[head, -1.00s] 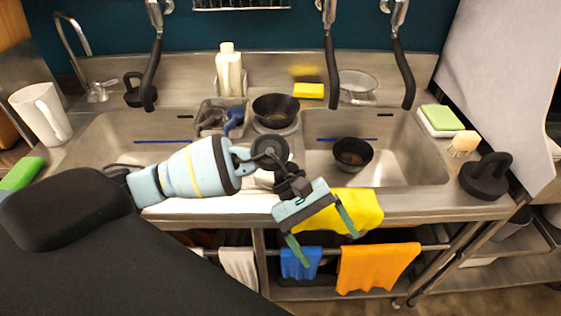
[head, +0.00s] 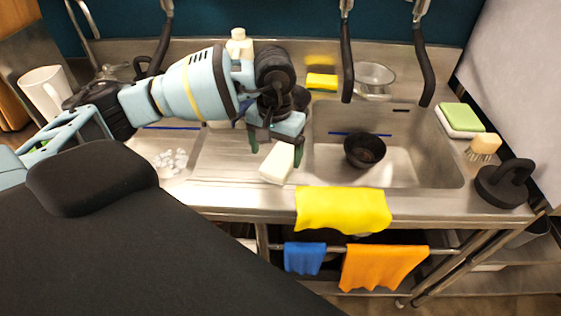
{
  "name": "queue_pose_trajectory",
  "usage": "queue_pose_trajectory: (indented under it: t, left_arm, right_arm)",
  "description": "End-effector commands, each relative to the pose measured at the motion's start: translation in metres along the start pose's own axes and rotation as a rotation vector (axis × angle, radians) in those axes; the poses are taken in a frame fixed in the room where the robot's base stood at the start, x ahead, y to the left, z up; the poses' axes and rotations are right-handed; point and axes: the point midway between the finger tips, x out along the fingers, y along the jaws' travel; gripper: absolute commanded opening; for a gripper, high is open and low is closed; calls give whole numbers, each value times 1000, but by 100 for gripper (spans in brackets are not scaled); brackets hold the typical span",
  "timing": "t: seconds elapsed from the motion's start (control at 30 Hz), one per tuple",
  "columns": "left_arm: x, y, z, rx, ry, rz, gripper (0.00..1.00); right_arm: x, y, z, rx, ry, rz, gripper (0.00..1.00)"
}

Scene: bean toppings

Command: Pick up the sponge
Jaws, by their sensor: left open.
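A pale cream, block-shaped sponge (head: 277,163) lies tilted on the steel strip between the two sink basins, near the counter's front. My left gripper (head: 275,149) points down over it, its two dark green fingers apart, one on each side of the block's upper end. I cannot tell whether the fingers touch it. A yellow sponge (head: 321,81) sits on the back ledge, and a green and white sponge (head: 460,119) lies at the right of the sink. My right gripper is not in view.
A dark bowl (head: 364,151) sits in the right basin. A yellow cloth (head: 343,209) hangs over the front edge, with blue (head: 304,258) and orange (head: 384,266) cloths below. A brush (head: 484,147) and a black press-like tool (head: 503,183) stand at the right.

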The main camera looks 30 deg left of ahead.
Motion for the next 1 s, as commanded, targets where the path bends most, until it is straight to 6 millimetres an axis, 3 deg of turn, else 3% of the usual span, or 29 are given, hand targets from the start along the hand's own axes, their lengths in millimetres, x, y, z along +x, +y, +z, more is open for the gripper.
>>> queue_pose_trajectory:
  t: [0.27,0.6,0.87,1.0]
  left_arm:
    - [12,0,-1,-2,-1,0,85]
    - [54,-1,-4,-1,-1,2,85]
    - [57,-2,-4,-1,0,1,85]
    - [57,-2,-4,-1,0,1,70]
  right_arm:
    - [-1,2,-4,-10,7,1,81]
    - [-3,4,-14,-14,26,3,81]
    - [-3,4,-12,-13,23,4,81]
    - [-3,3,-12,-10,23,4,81]
